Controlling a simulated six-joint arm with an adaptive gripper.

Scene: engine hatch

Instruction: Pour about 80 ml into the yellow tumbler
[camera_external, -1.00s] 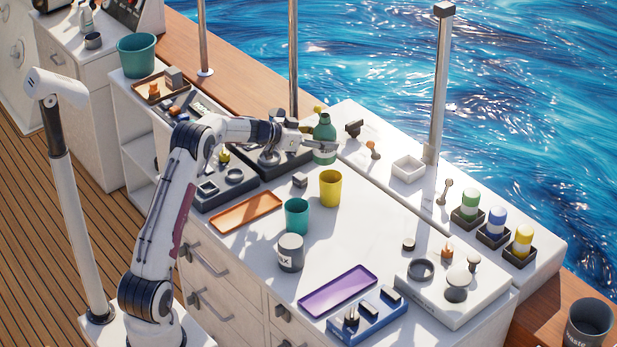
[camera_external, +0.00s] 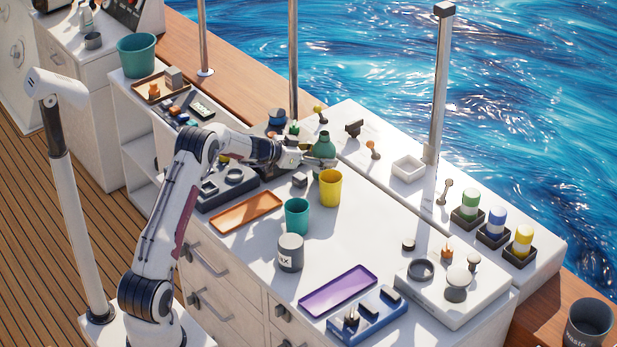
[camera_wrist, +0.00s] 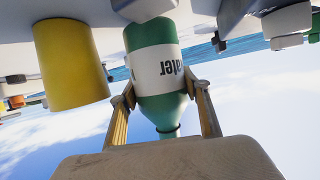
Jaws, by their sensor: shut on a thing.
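The yellow tumbler (camera_external: 330,188) stands upright on the white worktop; it also shows in the wrist view (camera_wrist: 70,65), where the scene appears upside down. My gripper (camera_external: 308,158) is shut on a green bottle (camera_external: 323,148) with a white label reading "ater". In the wrist view, my two fingers (camera_wrist: 162,103) grip the bottle (camera_wrist: 152,75) at its sides near the shoulder. The bottle is close behind the tumbler in the external view, near upright, its mouth not over the tumbler. I cannot tell whether its base touches the worktop. The liquid level is hidden.
A teal tumbler (camera_external: 297,216) and a grey tin (camera_external: 290,252) stand in front of the yellow tumbler. An orange tray (camera_external: 246,212) lies to the left, a purple tray (camera_external: 338,290) to the front. A small grey block (camera_external: 299,180) sits near my gripper. The worktop's right middle is clear.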

